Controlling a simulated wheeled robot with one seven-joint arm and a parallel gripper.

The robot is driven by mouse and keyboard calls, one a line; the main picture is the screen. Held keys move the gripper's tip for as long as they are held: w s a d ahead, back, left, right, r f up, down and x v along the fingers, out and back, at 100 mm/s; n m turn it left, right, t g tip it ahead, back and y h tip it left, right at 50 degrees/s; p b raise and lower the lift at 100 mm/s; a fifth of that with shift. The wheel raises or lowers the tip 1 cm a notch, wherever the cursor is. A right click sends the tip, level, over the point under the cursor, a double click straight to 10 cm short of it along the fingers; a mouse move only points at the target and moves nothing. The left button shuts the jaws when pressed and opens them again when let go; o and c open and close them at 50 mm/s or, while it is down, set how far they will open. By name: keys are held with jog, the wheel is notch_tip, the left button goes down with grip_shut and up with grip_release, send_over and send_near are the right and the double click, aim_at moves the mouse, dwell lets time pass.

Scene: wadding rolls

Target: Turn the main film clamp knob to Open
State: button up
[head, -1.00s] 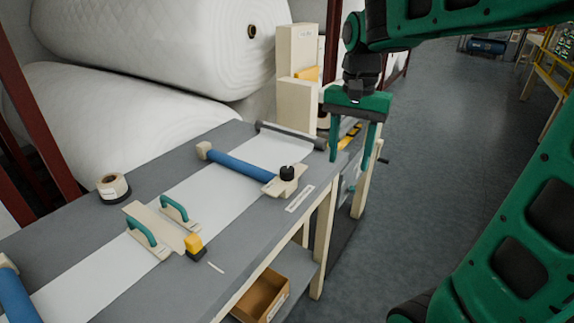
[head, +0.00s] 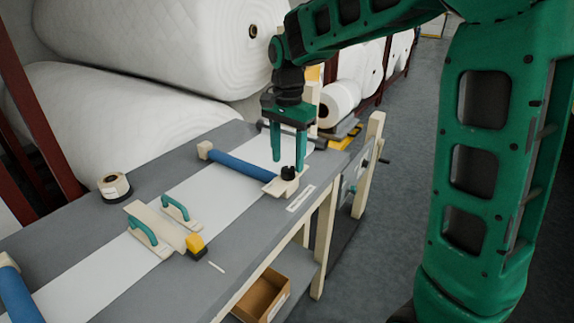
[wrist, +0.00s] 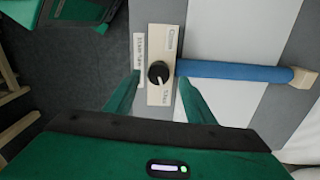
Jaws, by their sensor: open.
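The black clamp knob (head: 288,172) stands on a cream block at the near end of the blue roller (head: 240,164). In the wrist view the knob (wrist: 158,73) sits near the middle of the cream plate (wrist: 165,42), with a pale mark on its lower part. Small lettering shows above and below the knob but is too blurred to read surely. My gripper (head: 288,165) is open and points down over the knob. In the wrist view its fingertips (wrist: 159,80) are on either side of the knob, with gaps showing; exact height is unclear.
A white label strip (wrist: 139,60) lies beside the plate. White film (head: 203,188) runs along the grey table (head: 90,240). A board with teal handles (head: 150,226), a yellow-black block (head: 196,245) and a tape roll (head: 114,187) lie to the left. Large wadding rolls (head: 120,110) stand behind.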

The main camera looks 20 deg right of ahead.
jog(key=shift+f, duration=1.35)
jog(key=c, duration=1.1)
jog(key=shift+o, duration=0.2)
